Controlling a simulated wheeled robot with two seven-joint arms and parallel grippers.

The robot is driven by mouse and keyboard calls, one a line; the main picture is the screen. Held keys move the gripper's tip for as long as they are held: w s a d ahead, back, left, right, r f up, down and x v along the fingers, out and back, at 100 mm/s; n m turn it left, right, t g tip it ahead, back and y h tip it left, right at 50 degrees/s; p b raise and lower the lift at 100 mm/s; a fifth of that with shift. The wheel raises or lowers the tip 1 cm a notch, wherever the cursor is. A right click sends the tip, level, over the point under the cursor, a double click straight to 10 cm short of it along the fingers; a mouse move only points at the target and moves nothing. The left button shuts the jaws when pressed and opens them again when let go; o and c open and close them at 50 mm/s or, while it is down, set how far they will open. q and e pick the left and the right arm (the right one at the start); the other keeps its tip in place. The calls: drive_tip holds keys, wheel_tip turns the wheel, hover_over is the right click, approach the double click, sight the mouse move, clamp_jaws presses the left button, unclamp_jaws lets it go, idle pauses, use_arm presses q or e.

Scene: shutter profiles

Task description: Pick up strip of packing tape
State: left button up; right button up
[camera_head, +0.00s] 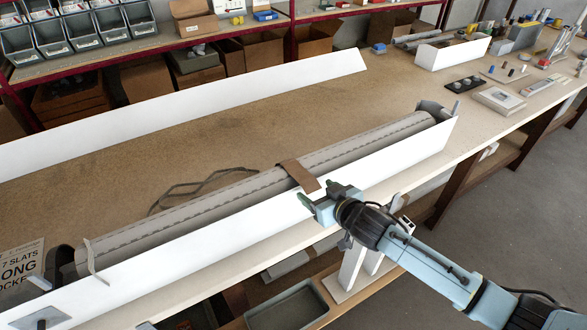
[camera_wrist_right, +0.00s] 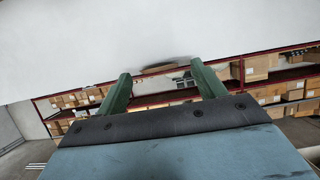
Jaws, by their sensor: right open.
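The strip of packing tape (camera_head: 298,174) is a short brown band. It lies over the long grey slatted roll (camera_head: 220,190), and its near end hangs at the top edge of the white front profile (camera_head: 250,222). My right gripper (camera_head: 320,195) is open, just in front of the tape's near end at the profile. I cannot tell whether it touches the tape. In the right wrist view, the open fingers (camera_wrist_right: 162,88) show with nothing clearly between them; a small brownish patch lies beyond, and I cannot tell whether it is tape. My left gripper is not in view.
A second white profile (camera_head: 190,104) lies behind on the brown bench (camera_head: 320,115). Small parts and a black tray (camera_head: 465,84) stand at the right. Shelves with boxes and bins (camera_head: 65,46) line the back.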

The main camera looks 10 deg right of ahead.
drive_tip(key=shift+w+a+f, duration=0.25)
drive_tip(key=shift+w+f, duration=0.05)
drive_tip(key=shift+w, duration=0.3)
drive_tip(key=c, duration=1.1)
drive_tip(key=shift+o, duration=0.2)
